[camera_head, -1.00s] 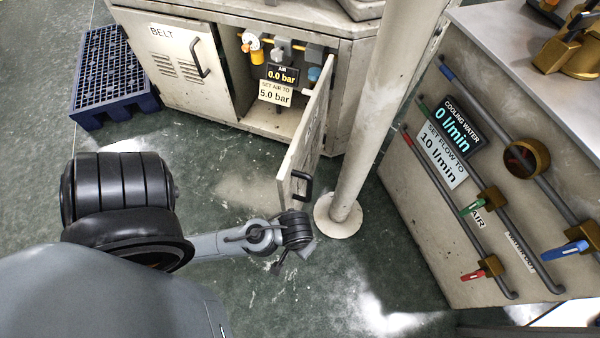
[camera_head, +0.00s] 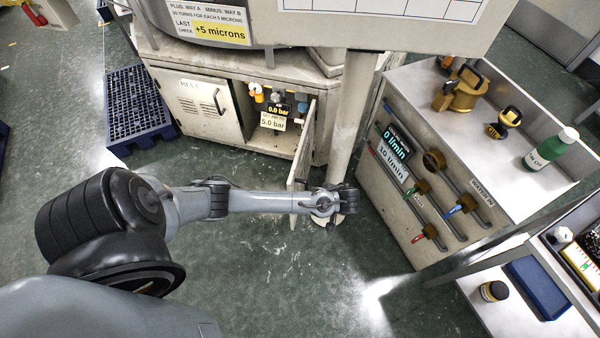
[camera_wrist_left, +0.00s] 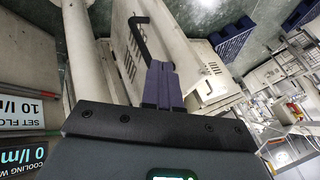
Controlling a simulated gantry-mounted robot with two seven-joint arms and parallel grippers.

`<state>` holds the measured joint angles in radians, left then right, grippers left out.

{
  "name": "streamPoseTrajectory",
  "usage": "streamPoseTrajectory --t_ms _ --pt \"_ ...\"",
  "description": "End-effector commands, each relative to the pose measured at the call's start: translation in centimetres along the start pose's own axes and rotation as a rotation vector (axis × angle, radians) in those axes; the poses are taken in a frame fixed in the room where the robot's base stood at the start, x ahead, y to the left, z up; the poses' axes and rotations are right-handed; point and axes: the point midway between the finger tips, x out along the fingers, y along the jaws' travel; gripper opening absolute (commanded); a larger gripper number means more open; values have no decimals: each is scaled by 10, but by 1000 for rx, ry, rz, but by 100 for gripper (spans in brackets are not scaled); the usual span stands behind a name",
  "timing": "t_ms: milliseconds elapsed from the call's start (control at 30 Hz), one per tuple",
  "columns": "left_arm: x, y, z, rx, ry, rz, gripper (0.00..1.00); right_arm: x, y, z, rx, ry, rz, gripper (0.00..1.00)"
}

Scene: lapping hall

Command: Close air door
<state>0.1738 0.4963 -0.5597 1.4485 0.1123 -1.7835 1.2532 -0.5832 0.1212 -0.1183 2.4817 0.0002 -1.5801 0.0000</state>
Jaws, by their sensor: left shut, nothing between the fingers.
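The air door (camera_head: 301,150) is a pale panel standing open at the right side of the cabinet opening in the head view. In the left wrist view a pale panel with slots, apparently this door (camera_wrist_left: 118,62), has a black bar handle (camera_wrist_left: 138,38). My left gripper (camera_wrist_left: 162,68) is shut and empty, with its fingertips close to the lower end of the handle. I cannot tell whether they touch. In the head view the left forearm and wrist cover the door's lower outer part and the handle. My right gripper is not in view.
A pale post (camera_head: 348,125) stands just right of the door, and also shows in the left wrist view (camera_wrist_left: 76,45). The belt door (camera_head: 208,108) is shut. A blue pallet (camera_head: 132,105) lies left. A pipe panel (camera_head: 385,205) stands right. The floor in front is open.

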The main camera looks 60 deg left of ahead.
Motion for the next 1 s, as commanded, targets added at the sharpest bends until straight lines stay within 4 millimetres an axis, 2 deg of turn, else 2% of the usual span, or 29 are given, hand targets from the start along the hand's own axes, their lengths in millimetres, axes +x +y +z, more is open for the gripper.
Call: streamPoseTrajectory --t_ms 33,100,200,300,467,900,1000 --pt "-20 -5 -19 -12 14 10 0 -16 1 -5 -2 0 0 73" --pt "-31 -5 -32 -23 25 20 0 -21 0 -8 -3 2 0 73" --pt "-39 -4 -42 -33 33 31 0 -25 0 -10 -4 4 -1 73" --pt "-37 -2 -44 -36 35 35 0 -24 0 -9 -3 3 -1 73" --pt "-17 0 -44 -36 35 34 0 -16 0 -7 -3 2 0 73" --pt "62 3 -46 -37 34 35 0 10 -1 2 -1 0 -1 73" --pt "66 -13 -47 -36 35 35 0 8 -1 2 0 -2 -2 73"
